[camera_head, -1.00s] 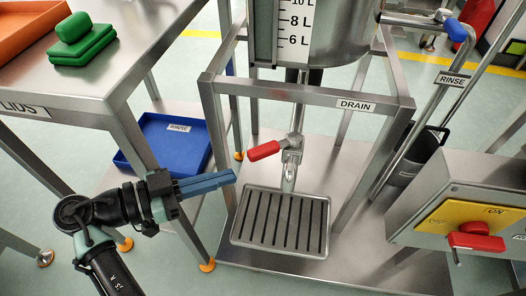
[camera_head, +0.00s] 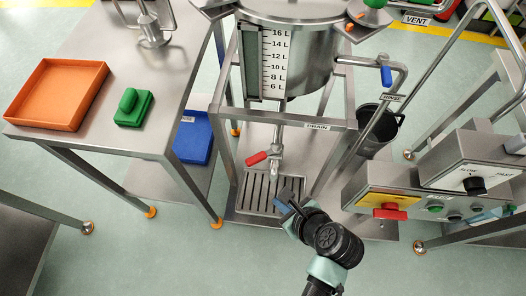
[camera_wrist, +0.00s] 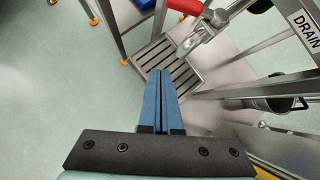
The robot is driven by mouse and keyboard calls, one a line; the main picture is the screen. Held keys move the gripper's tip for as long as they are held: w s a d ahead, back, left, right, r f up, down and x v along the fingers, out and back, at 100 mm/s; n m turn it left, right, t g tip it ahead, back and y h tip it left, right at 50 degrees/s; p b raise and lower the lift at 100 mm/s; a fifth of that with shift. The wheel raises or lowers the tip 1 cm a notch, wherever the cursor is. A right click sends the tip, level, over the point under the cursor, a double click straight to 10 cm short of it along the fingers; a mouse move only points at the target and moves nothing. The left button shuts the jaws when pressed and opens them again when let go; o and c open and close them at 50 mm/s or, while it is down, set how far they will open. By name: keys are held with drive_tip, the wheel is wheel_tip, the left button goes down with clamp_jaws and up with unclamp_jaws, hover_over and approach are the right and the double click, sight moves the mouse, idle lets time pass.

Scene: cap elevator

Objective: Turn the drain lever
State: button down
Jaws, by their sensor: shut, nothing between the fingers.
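The drain lever has a red handle (camera_head: 257,158) on a metal valve (camera_head: 275,160) under the steel tank, below the DRAIN label (camera_head: 317,127). The handle points left in the head view. In the wrist view the handle (camera_wrist: 186,6) shows at the top edge, partly cut off, with the valve body (camera_wrist: 208,26) to its right. My gripper (camera_head: 282,197) is over the right front of the slotted drain grate (camera_head: 250,193), below and in front of the valve, apart from the lever. Its blue fingers (camera_wrist: 160,75) are shut together and empty.
Frame posts stand around the valve. A control box with a red switch (camera_head: 390,212) is at the right. A steel table with an orange tray (camera_head: 58,92) and a green block (camera_head: 133,107) is at the left. A blue bin (camera_head: 193,137) sits below it.

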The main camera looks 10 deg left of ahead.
sight(264, 155)
wheel_tip(264, 155, up, 4)
drive_tip(key=d+m+t+p, duration=0.1)
drive_tip(key=m+t, duration=0.1)
drive_tip(key=r+b+x, duration=0.1)
drive_tip(key=x, duration=0.5)
drive_tip(key=w+a+r+b+x, duration=0.1)
drive_tip(key=b+x, duration=0.1)
drive_tip(key=x, duration=0.4)
drive_tip(key=shift+w+a+y, duration=0.3)
drive_tip(key=shift+a, duration=0.05)
